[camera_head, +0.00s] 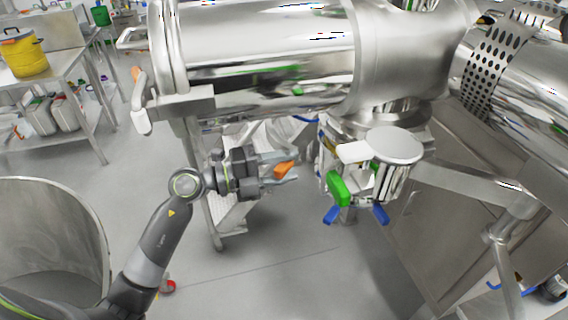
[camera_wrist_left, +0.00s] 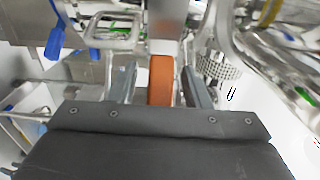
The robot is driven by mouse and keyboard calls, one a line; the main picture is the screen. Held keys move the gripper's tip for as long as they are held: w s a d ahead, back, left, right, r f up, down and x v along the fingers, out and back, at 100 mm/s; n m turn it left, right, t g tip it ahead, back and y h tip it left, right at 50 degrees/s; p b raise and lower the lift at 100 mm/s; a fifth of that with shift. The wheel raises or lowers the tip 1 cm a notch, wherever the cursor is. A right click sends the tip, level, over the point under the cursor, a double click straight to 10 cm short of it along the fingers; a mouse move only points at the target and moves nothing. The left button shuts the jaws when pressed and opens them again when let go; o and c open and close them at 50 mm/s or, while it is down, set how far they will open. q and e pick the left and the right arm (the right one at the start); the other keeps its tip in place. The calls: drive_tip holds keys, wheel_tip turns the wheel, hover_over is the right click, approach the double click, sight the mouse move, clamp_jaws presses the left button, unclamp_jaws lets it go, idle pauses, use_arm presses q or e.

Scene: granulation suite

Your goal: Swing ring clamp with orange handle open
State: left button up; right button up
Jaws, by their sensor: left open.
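My left gripper (camera_head: 288,167) is open below the large steel drum, left of the valve assembly. The orange handle (camera_head: 283,169) shows between its fingers. In the left wrist view the orange handle (camera_wrist_left: 160,82) stands between the two spread fingers of my left gripper (camera_wrist_left: 159,78), with a visible gap on each side. A steel part (camera_wrist_left: 168,18) joins the handle's far end. The clamp's ring is hard to make out and mostly hidden. My right gripper is in neither view.
The steel drum (camera_head: 265,65) hangs just above my left arm. The valve assembly with a green handle (camera_head: 339,188) and blue levers (camera_head: 381,214) is right of the gripper. A round steel vessel (camera_head: 52,235) stands at lower left. The floor below the gripper is clear.

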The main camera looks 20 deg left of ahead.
use_arm(q)
drive_tip(key=shift+c, duration=0.3)
clamp_jaws()
